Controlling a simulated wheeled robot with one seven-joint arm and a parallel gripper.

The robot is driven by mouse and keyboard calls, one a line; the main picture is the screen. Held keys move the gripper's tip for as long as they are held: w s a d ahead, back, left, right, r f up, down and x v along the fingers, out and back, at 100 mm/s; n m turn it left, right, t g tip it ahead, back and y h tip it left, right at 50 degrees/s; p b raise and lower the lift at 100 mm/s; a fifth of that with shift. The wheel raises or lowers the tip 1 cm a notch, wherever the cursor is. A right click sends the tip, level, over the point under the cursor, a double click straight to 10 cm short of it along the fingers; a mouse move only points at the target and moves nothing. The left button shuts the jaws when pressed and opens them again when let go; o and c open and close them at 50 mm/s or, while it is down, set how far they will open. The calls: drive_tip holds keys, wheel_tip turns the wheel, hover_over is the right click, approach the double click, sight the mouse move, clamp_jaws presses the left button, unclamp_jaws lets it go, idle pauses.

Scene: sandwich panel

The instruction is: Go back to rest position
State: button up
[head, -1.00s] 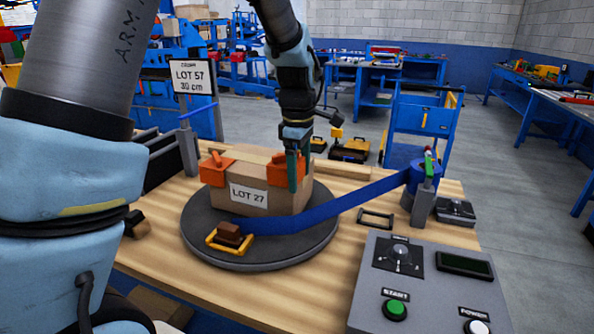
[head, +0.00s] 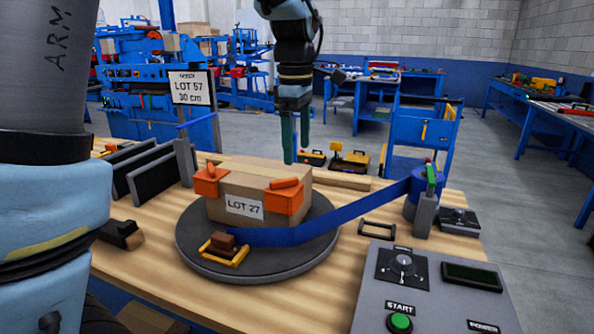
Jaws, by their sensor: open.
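My gripper (head: 296,160) is open and empty, pointing down with its dark green fingers. It hangs above the back right corner of the cardboard box (head: 238,209) labelled LOT 27, apart from it as far as I can see. The box sits on a round grey turntable (head: 205,264). An orange corner protector (head: 207,183) sits on the box's left front corner and another (head: 286,195) on its right front corner. A blue strap (head: 330,222) runs from the dispenser at the right across to a brown block in a yellow frame (head: 222,247) on the turntable.
A control panel (head: 430,280) with a green START button stands at the front right. The blue strap dispenser (head: 424,203) is at the right of the wooden table (head: 150,275). A LOT 57 30 cm sign (head: 192,88) and dark upright plates (head: 141,178) stand at the left.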

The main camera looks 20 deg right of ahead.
drive_tip(key=shift+r, duration=0.85)
drive_tip(key=shift+m, duration=0.9)
drive_tip(key=a+f, duration=0.1)
drive_tip(key=a, duration=0.1)
drive_tip(key=w+a+f, duration=0.1)
drive_tip(key=a, duration=0.1)
drive_tip(key=w+a+f, duration=0.1)
drive_tip(key=a, duration=0.2)
drive_tip(key=shift+w+f, duration=0.15)
drive_tip(key=shift+f, duration=0.1)
drive_tip(key=s+a+f+m, duration=0.2)
drive_tip(key=a+f+m, duration=0.1)
drive_tip(key=a, duration=0.5)
drive_tip(key=s+a+f+m, duration=0.2)
drive_tip(key=a+f, duration=0.2)
drive_tip(key=a, duration=0.3)
drive_tip(key=s+a+f+m+t, duration=0.1)
drive_tip(key=s+a+f+m, duration=0.1)
drive_tip(key=a, duration=0.6)
wheel_tip(320, 180, down, 3)
drive_tip(key=shift+a+r+m, duration=0.2)
drive_tip(key=shift+a+m, duration=0.1)
drive_tip(key=shift+m, duration=0.5)
drive_tip(key=shift+c, duration=0.3)
